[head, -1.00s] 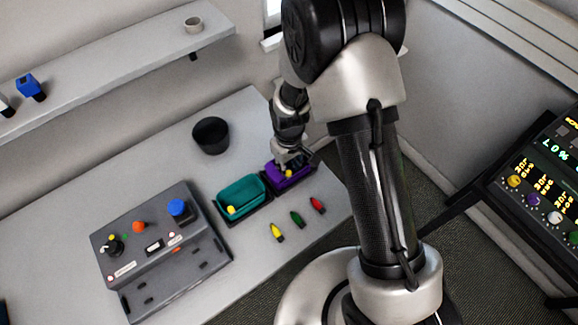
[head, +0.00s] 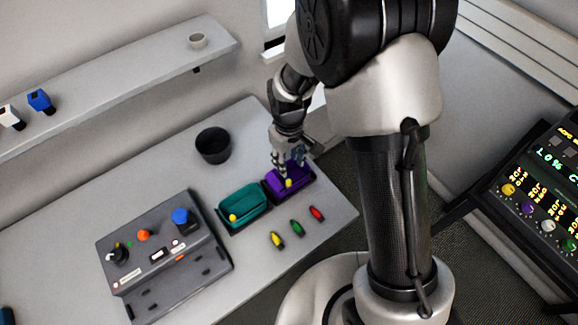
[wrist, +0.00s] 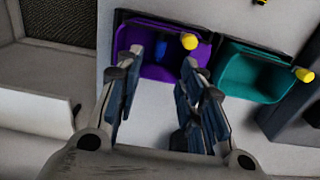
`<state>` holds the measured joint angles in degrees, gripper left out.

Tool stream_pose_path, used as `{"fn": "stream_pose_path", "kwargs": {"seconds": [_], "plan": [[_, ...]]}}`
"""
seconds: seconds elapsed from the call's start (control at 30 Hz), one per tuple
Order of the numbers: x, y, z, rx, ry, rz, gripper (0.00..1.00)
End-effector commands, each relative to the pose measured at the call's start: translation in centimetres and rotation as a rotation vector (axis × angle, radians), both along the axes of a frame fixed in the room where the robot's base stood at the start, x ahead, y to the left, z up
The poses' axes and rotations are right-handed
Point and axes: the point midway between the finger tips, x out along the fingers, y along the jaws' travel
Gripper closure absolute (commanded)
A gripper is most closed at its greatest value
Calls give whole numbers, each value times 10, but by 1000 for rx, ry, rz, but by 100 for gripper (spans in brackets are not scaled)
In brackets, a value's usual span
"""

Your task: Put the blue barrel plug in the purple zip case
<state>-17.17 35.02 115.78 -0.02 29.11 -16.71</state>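The purple zip case (head: 271,184) is an open tray at the right end of the table, with a yellow knob on its near edge. It also shows in the wrist view (wrist: 126,38). My gripper (head: 289,166) is just above it, pointing down. In the wrist view my gripper (wrist: 163,58) has its fingers spread apart over the case. A small blue piece, seemingly the blue barrel plug (wrist: 161,50), shows inside the case between the fingertips, apart from them. It cannot be made out in the head view.
A teal case (head: 243,206) stands directly left of the purple one. Yellow (head: 277,241), green (head: 297,227) and red (head: 316,213) plugs lie in front. A black cup (head: 213,146) stands behind, and a grey control box (head: 165,250) is at left.

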Motion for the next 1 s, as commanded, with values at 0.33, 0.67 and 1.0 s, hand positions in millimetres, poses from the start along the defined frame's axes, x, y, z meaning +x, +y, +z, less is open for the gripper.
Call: {"fn": "stream_pose_path", "kwargs": {"seconds": [0.33, 0.67, 1.0], "plan": [[0, 0, 28, -1, 1, 0, 64], [-12, -28, 109, 25, -81, -109, 64], [-99, -92, 236, 76, -252, -370, 64]]}}
